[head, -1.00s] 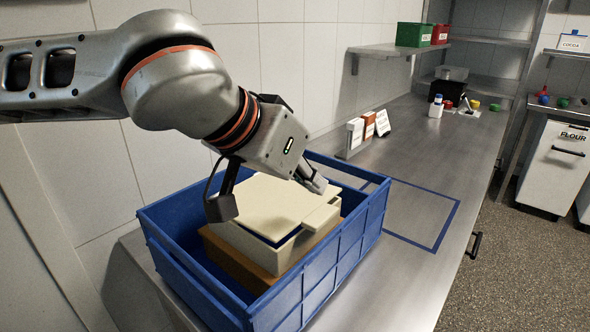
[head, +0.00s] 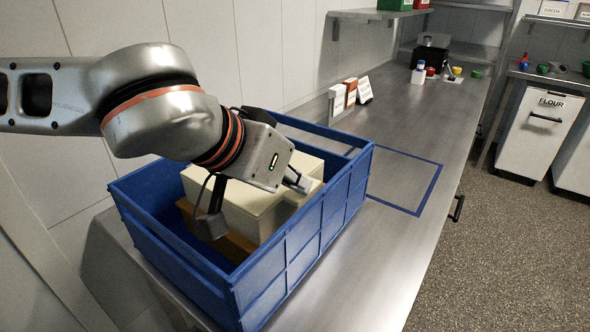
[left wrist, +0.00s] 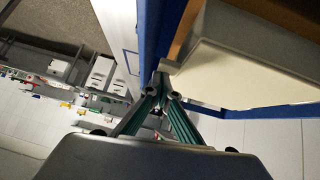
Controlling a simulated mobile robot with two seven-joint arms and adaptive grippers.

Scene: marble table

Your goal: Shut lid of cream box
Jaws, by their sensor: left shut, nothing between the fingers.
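The cream box (head: 258,222) sits inside a blue crate (head: 300,248), on top of a brown box (head: 238,246). Its lid (head: 307,164) is partly hidden by my left gripper, and no dark gap shows below it from here; I cannot tell whether it is fully seated. My left gripper (head: 300,183) is shut and empty, with its fingertips at the right side of the box top. In the left wrist view its fingertips (left wrist: 166,92) are together beside a cream surface (left wrist: 235,72). My right gripper is not in view.
The crate stands on a metal counter (head: 375,255) against a tiled wall, its walls rising around the box. A blue taped outline (head: 425,195) marks bare counter to the right. Small cartons (head: 345,98) and a bottle (head: 418,73) stand farther back.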

